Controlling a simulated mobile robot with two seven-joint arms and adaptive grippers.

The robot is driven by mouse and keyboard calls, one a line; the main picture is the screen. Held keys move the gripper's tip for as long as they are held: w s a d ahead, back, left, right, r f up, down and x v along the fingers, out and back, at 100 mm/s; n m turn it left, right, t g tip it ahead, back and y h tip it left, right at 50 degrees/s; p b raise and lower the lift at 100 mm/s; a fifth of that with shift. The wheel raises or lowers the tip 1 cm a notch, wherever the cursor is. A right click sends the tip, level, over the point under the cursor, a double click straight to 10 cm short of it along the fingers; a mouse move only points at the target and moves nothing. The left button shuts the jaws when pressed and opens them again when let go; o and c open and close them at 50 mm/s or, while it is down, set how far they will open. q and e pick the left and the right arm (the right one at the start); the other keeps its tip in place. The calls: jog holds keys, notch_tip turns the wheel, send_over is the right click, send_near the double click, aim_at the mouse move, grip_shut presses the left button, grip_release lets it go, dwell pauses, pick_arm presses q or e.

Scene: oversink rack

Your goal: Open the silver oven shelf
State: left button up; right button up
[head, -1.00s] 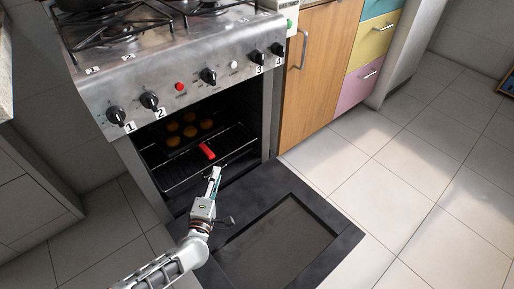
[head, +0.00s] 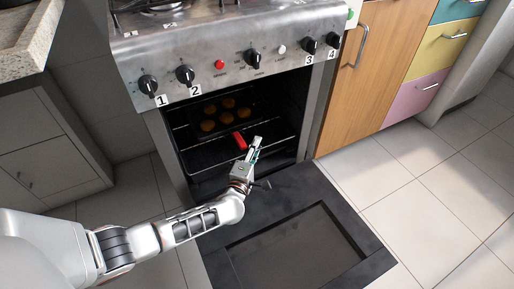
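The silver oven shelf (head: 204,161) is a wire rack inside the oven cavity, below the control panel. A dark tray with several round brown items (head: 207,125) sits behind it in the cavity. A red piece (head: 240,141), like a handle or grip, lies at the shelf's front middle. My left gripper (head: 256,147) is at the oven mouth, just right of the red piece and close to the shelf's front edge. I cannot tell whether it touches the shelf, and its finger gap is unclear. My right gripper is not in view.
The oven door (head: 300,245) is folded down flat in front of the cavity, under my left arm. A wooden cabinet (head: 347,85) and coloured drawers (head: 440,50) stand to the right. Grey cabinets (head: 50,150) stand at left. The tiled floor (head: 430,190) at right is clear.

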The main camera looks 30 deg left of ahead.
pick_arm(q)
jog(key=shift+c, duration=0.3)
grip_shut()
